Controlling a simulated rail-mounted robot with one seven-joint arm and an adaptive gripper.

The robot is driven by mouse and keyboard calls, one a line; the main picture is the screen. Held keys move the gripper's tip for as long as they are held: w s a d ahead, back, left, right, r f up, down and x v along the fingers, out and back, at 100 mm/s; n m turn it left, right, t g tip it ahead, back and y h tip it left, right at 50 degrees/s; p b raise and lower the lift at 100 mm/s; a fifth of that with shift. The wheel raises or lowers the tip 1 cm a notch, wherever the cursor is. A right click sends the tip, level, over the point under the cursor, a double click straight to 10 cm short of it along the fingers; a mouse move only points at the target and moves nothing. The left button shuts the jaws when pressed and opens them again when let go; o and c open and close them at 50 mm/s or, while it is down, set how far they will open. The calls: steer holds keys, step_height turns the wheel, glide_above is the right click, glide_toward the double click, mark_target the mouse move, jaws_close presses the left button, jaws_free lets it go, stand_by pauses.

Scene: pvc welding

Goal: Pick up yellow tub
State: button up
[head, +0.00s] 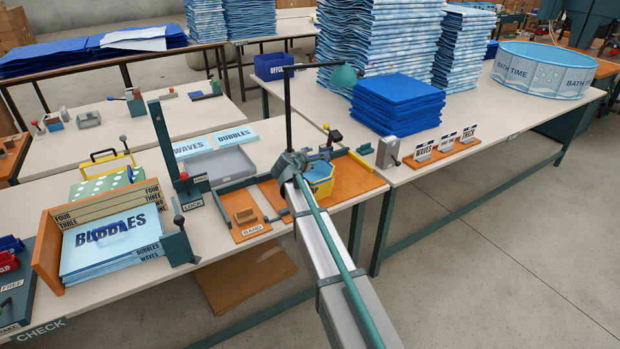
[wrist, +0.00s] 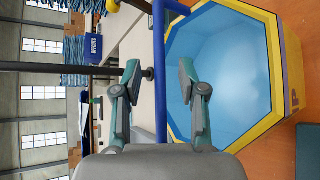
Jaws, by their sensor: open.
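The yellow tub (head: 323,188) stands on an orange board on the near bench, partly hidden by my arm in the head view. In the wrist view the tub (wrist: 291,70) fills the right side, with yellow walls, a many-sided rim and a light blue inside. My gripper (wrist: 158,75) is open and empty. Its right finger overlaps the tub's blue inside in the picture, and its left finger is outside the rim. A blue bar (wrist: 160,110) runs between the fingers; I cannot tell whether it touches either. In the head view the fingertips are hidden.
An orange board marked BAND (head: 245,212) lies left of the tub. A grey tray (head: 222,165) and a tall dark green post (head: 164,140) stand further left. A grey metal box (head: 388,152) and a WAVES/THICK sign rack (head: 440,153) stand right.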

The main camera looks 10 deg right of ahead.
steer(key=shift+x, duration=0.8)
jaws_close()
